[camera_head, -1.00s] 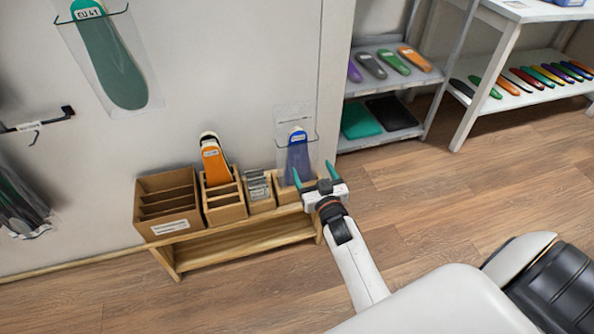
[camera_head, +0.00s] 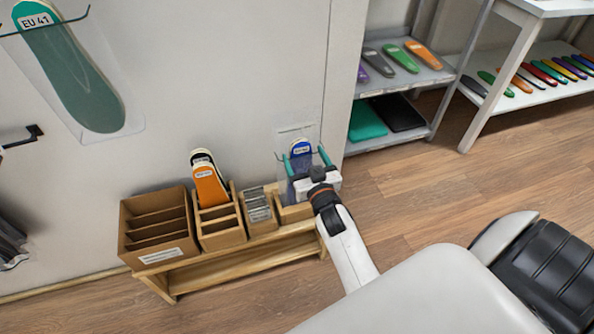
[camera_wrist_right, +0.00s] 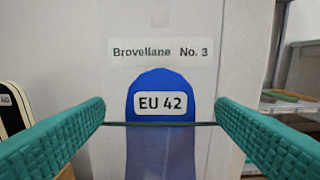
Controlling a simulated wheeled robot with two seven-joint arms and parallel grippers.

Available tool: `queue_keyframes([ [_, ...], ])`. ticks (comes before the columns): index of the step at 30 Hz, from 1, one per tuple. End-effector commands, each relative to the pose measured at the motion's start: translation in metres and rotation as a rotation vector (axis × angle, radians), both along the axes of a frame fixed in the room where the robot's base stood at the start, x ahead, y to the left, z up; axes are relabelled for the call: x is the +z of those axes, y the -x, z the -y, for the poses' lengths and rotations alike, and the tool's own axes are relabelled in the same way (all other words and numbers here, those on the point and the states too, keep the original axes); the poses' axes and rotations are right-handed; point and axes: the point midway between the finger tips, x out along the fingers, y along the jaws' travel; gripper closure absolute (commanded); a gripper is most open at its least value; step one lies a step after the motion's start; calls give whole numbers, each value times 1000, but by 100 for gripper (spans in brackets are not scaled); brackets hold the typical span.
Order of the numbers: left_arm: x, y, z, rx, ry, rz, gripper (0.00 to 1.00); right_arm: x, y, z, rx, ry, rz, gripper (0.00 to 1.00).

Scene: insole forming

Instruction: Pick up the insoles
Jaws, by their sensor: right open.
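A blue insole (camera_head: 300,149) stands upright in a clear holder at the right end of the low wooden bench. In the right wrist view the blue insole (camera_wrist_right: 160,84) carries an "EU 42" label, and its lower part sits behind the clear front edge. My right gripper (camera_head: 303,157) is open, with its teal fingers either side of the insole. In the wrist view the right gripper (camera_wrist_right: 160,104) has a visible gap between each fingertip and the insole. My left gripper is not in view.
A divided cardboard box (camera_head: 157,230) and a small box of grey items (camera_head: 258,206) stand on the wooden bench (camera_head: 220,264). A green insole (camera_head: 75,75) hangs in a clear wall pocket. Grey shelves (camera_head: 400,78) at right hold more insoles. The wooden floor (camera_head: 420,190) is clear.

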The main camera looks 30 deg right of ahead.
Motion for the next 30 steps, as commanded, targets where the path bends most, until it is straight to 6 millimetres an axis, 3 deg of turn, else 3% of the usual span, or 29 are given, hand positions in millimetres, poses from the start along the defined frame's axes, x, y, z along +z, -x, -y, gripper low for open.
queue_keyframes([
  [7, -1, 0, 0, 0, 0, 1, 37, -8, 3, 0, -4, -5, -20, 21],
  [19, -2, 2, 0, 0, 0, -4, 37, -9, 3, 0, -5, -5, -22, 82],
  [30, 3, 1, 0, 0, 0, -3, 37, -1, 3, 1, -5, -3, -23, 82],
])
